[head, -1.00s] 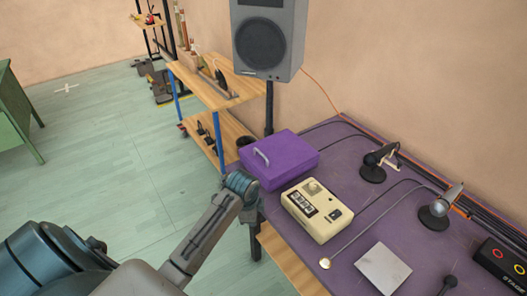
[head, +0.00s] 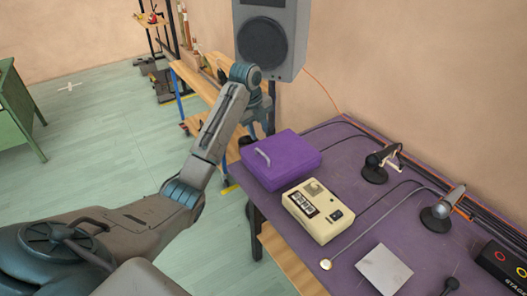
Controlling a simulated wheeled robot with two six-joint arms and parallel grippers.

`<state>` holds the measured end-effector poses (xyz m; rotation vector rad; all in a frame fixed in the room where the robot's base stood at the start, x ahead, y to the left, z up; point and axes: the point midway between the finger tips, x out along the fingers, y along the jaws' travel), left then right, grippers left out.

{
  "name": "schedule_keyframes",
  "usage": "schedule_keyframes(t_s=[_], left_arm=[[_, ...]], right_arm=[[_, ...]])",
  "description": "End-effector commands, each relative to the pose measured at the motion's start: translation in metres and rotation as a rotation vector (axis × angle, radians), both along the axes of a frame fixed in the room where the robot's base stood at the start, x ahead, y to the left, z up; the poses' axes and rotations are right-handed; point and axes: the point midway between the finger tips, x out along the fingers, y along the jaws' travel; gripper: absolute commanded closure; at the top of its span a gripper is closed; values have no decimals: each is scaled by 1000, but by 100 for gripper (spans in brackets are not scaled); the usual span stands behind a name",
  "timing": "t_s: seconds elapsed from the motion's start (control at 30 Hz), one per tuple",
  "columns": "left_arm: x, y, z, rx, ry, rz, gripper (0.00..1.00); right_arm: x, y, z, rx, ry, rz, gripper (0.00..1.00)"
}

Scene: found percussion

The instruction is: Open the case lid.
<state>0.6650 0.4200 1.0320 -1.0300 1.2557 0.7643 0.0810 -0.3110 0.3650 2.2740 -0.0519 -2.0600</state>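The purple case (head: 285,160) sits shut at the far left end of the purple-topped table (head: 345,265). Its pale handle (head: 263,157) stands up on the left part of the lid. My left arm comes in from the lower left. My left gripper (head: 263,112) is beyond and above the case, apart from it, in front of the speaker stand. It is small and seen against dark parts, so its fingers are not clear. My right gripper is not in view.
A cream box with a knob (head: 318,210) is close in front of the case. Two microphones on stands (head: 375,168) (head: 437,215) and a flat grey plate (head: 383,269) are farther right. A grey speaker (head: 270,38) and wooden shelves (head: 200,80) stand behind.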

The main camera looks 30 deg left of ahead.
Motion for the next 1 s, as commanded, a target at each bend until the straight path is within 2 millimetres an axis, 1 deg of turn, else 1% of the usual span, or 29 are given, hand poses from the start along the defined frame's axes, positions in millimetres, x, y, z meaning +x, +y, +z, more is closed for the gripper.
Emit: schedule_keyframes(t_s=[0.07, 0.2, 0.27, 0.3, 0.5, 0.6, 0.77, 1.0], left_arm=[[1, 0, -6, -1, 2, -5, 69], [4, -2, -28, -1, 4, -5, 69], [6, -3, -35, -1, 6, -4, 69], [8, -3, -43, -2, 5, -4, 69], [14, -6, -79, -1, 5, -4, 69], [16, -7, -92, -1, 4, -3, 69], [19, -8, -103, 0, 1, -3, 69], [19, -8, -105, 1, 0, -3, 69]], right_arm=[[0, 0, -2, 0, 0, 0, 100], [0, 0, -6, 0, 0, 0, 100], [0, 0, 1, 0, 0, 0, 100], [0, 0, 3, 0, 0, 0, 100], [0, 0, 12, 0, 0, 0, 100], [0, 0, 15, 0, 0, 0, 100], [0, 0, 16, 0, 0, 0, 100], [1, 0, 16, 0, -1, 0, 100]])
